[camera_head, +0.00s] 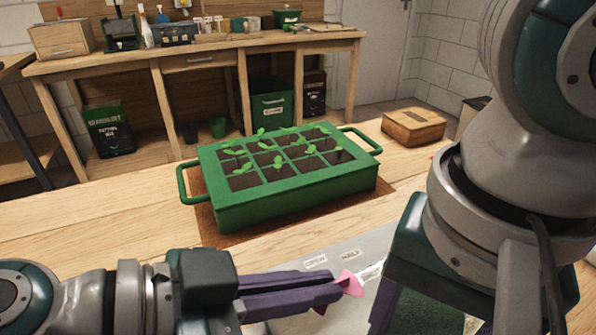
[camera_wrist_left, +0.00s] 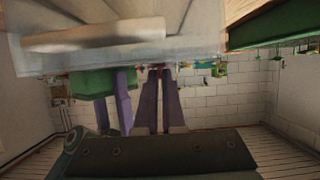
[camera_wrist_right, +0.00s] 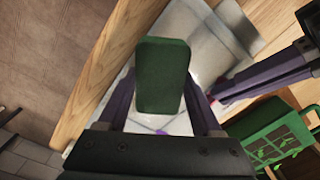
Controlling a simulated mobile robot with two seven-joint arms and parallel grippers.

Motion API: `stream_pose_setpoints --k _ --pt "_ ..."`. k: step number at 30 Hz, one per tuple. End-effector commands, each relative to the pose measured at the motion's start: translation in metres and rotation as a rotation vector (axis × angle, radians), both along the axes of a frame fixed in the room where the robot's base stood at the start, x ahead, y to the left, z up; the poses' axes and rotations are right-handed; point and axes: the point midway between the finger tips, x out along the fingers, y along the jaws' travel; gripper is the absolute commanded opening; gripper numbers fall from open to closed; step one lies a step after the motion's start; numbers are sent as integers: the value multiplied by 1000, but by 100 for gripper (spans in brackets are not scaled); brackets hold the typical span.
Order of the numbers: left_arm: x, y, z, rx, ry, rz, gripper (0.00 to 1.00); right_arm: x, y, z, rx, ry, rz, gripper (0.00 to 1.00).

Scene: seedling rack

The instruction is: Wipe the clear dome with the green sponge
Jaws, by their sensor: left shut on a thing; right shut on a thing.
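The green sponge (camera_wrist_right: 163,75) is upright between the fingers of my right gripper (camera_wrist_right: 163,100), which is shut on it. It shows dark green at the bottom of the head view (camera_head: 430,312). The clear dome (camera_wrist_left: 190,48) appears as a see-through sheet with a bright edge across the top of the left wrist view; its outline is hard to make out in the head view. My left gripper (camera_head: 342,288) is shut at a pink piece (camera_head: 351,282), seemingly a grip of the dome. Whether the sponge touches the dome is unclear.
A green tray of seedlings (camera_head: 300,197) stands on a brown mat (camera_head: 220,235) behind the grippers. A brown box (camera_head: 413,127) sits back right. The wooden table's left part is clear.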

Motion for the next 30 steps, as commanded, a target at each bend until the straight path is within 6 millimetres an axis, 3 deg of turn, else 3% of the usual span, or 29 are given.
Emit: stream_pose_setpoints --k 6,30 --pt "-1 2 -5 11 7 2 0 8 -20 -2 -2 0 -3 22" --pt "-1 2 -5 11 6 2 0 27 -64 0 -3 -1 -2 22"
